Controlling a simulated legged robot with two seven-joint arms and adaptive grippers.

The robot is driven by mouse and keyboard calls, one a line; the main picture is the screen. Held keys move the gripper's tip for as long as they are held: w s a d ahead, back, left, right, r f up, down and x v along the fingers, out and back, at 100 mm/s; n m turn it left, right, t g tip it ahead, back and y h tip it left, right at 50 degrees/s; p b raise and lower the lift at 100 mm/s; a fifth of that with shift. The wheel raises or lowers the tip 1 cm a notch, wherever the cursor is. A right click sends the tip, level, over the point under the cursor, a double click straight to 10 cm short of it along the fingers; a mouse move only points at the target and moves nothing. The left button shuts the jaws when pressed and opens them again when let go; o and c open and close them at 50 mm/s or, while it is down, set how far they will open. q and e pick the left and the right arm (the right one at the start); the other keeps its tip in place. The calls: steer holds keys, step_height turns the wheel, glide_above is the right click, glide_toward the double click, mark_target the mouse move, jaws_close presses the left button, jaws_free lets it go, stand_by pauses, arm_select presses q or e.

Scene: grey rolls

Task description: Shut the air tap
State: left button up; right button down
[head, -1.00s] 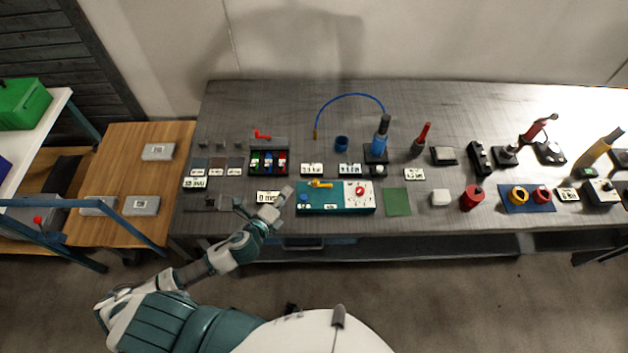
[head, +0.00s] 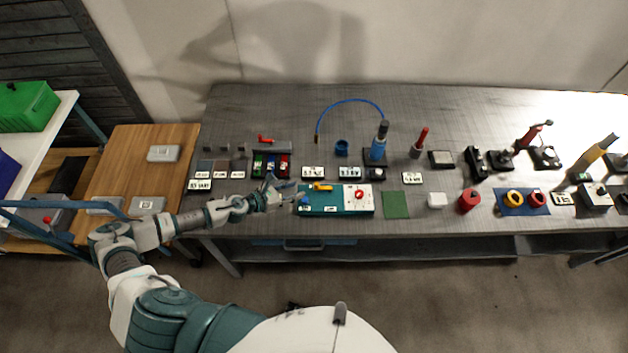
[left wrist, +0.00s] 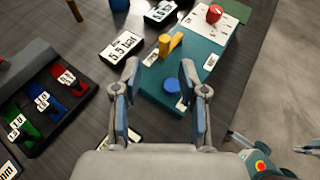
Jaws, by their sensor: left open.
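A teal panel (head: 337,211) lies on the grey bench; it also shows in the left wrist view (left wrist: 152,85). A yellow lever (head: 322,187), which looks like the air tap handle, stands near its back edge; in the left wrist view the yellow lever (left wrist: 171,45) sits on a short upright post, its arm pointing sideways. A blue knob (left wrist: 171,86) is on the panel's near end, and a red knob (left wrist: 214,14) is on the white plate at its far end. My left gripper (head: 281,189) is open and empty, just left of the panel. In the left wrist view its fingers (left wrist: 158,74) are apart, with the lever beyond them.
A black rack with green, blue and red pieces (head: 270,165) stands behind my left gripper. White label plates (head: 313,172) stand behind the panel. A green mat (head: 396,205) lies to its right. A blue hose (head: 350,101) arches at the back.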

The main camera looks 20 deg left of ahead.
mark_target(316, 184)
arm_select(q)
steer(key=x, duration=0.8)
steer(key=shift+d, duration=0.65)
steer(key=shift+w+d+f, duration=0.15)
steer(key=shift+w, duration=0.15)
steer(key=shift+a, duration=0.3)
steer(key=shift+c, duration=0.2)
jaws_close()
steer(key=shift+d, duration=0.15)
steer(key=shift+p, duration=0.35)
arm_select(e)
steer(key=shift+d+r, duration=0.4)
steer(key=shift+d, duration=0.2)
